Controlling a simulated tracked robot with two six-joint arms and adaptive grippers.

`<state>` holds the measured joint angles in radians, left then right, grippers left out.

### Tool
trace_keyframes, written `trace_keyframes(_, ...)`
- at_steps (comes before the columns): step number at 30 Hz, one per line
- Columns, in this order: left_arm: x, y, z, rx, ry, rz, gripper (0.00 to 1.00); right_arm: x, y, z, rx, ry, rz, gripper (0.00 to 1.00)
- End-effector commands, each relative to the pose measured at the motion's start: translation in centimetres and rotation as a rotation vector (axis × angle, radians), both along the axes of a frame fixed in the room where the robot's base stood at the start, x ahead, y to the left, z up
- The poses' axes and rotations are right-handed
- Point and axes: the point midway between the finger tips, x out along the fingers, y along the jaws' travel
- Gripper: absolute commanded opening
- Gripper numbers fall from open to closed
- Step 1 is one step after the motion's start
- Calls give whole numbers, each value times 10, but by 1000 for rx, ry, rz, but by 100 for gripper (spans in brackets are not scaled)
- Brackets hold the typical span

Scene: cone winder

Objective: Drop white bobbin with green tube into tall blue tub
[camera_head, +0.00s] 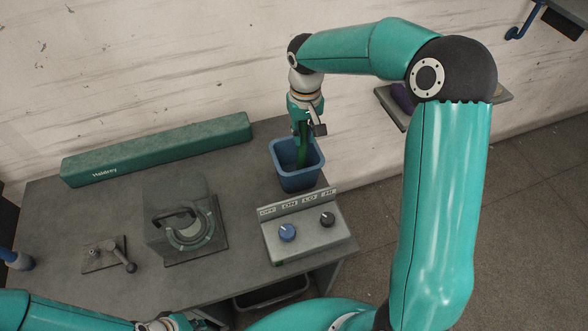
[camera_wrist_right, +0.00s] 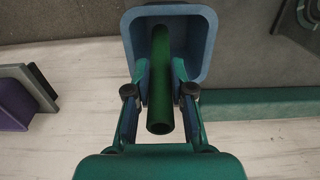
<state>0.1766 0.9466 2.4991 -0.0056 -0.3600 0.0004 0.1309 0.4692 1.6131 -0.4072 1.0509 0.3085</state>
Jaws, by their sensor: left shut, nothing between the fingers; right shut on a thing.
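The tall blue tub (camera_head: 296,183) stands at the back right of the grey bench, and its open mouth also shows in the right wrist view (camera_wrist_right: 203,60). My right gripper (camera_head: 303,133) is above the tub, shut on a green tube (camera_head: 302,156). The tube points down into the mouth and also shows between the two fingers in the right wrist view (camera_wrist_right: 161,85). No white winding can be made out on it. My left gripper (camera_head: 183,322) is low at the bottom edge of the head view, partly cut off, shut and empty.
A control box (camera_head: 305,233) with two knobs stands in front of the tub. A long green box (camera_head: 158,150) lies along the wall. A grey block with a curved handle (camera_head: 182,222) and a small crank (camera_head: 107,255) are further left.

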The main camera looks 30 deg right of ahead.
Motion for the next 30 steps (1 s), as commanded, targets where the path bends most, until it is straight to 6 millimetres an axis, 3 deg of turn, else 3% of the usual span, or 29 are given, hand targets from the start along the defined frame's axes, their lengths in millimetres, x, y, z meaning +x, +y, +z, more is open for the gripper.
trace_keyframes(1,0,0,-9,0,0,0,0,0,0,-10,0,1,0,0)
trace_keyframes(5,0,0,-15,0,0,0,0,0,0,-19,0,0,-1,0)
trace_keyframes(15,0,0,-15,0,0,0,0,0,-1,-21,0,0,-1,0)
trace_keyframes(16,0,0,-15,0,0,0,0,0,-1,-21,0,0,-1,24)
trace_keyframes(21,0,0,-16,0,0,0,0,0,-1,-21,0,0,-1,52)
trace_keyframes(30,0,0,-15,0,-1,0,0,0,-1,-21,0,0,-1,52)
